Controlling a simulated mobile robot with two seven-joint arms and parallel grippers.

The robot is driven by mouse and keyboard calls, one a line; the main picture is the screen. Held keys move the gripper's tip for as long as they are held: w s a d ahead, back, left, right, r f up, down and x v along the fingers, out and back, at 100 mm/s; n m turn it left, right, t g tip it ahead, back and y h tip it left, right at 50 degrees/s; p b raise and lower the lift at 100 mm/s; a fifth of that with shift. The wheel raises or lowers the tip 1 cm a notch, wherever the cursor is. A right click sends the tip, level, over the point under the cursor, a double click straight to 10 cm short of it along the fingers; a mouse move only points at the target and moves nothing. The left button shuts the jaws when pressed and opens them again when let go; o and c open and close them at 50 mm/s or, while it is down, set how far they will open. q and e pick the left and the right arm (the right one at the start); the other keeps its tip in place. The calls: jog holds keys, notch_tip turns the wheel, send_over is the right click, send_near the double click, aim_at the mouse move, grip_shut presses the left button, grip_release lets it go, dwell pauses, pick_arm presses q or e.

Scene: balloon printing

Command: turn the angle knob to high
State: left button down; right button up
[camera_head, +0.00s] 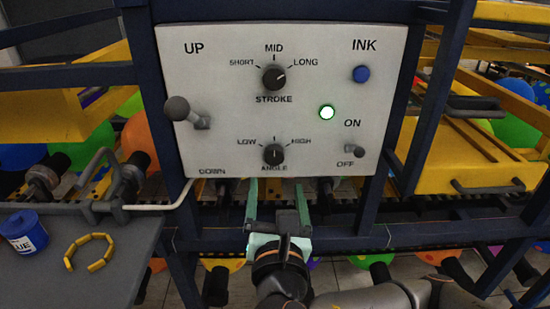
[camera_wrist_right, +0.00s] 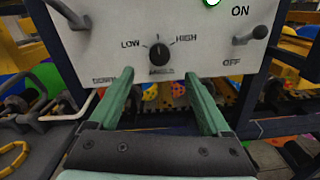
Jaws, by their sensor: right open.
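The angle knob (camera_head: 273,154) is a black dial low on the white control panel (camera_head: 220,100), between the LOW and HIGH marks. Its pointer stands about straight up, at the middle mark. It also shows in the right wrist view (camera_wrist_right: 159,56). My right gripper (camera_head: 275,184) is open and empty, with its green fingers pointing up at the panel just below the knob. In the right wrist view the fingers (camera_wrist_right: 160,78) are spread wide to either side below the knob, apart from it. My left gripper is not in view.
The panel also carries the stroke knob (camera_head: 274,78), pointing toward LONG, an UP/DOWN lever (camera_head: 180,109), a blue ink button (camera_head: 361,74), a lit green lamp (camera_head: 327,112) and an ON/OFF switch (camera_head: 353,151). A grey table (camera_head: 90,275) holds a blue can (camera_head: 24,232) at left.

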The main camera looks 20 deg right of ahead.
aim_at(275, 158)
jog(key=p+x, duration=0.1)
jog(key=x, duration=0.8)
jog(key=shift+w+d+f, duration=0.1)
jog(key=shift+w, duration=0.3)
jog(key=shift+c, duration=0.2)
grip_shut()
